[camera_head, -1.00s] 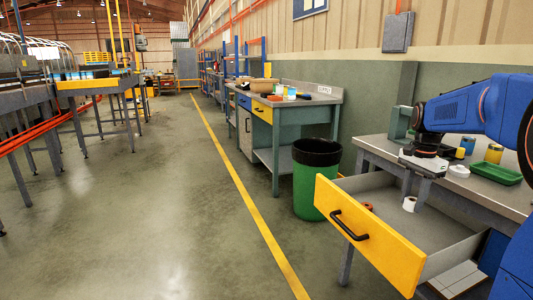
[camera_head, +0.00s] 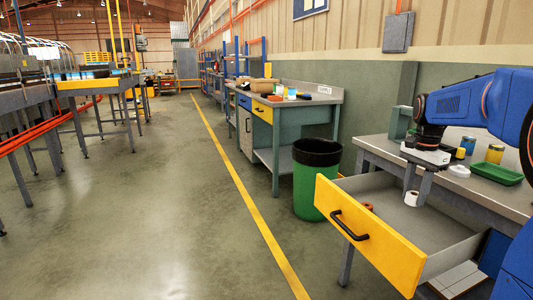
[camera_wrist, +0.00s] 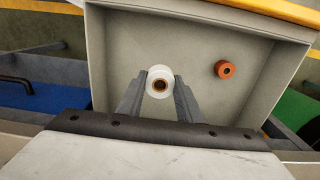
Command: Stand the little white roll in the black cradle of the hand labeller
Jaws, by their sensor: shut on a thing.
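The little white roll (camera_wrist: 159,82) is held between the two fingers of my gripper (camera_wrist: 158,92), with its brown core facing the wrist camera. In the head view my gripper (camera_head: 413,190) is shut on the roll (camera_head: 412,199) over the open yellow-fronted drawer (camera_head: 369,236). The roll appears raised above the drawer floor. I cannot pick out the hand labeller or its black cradle for certain in either view.
An orange roll (camera_wrist: 225,69) lies in the drawer (camera_wrist: 190,28). A green bin (camera_head: 316,180) stands left of the drawer.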

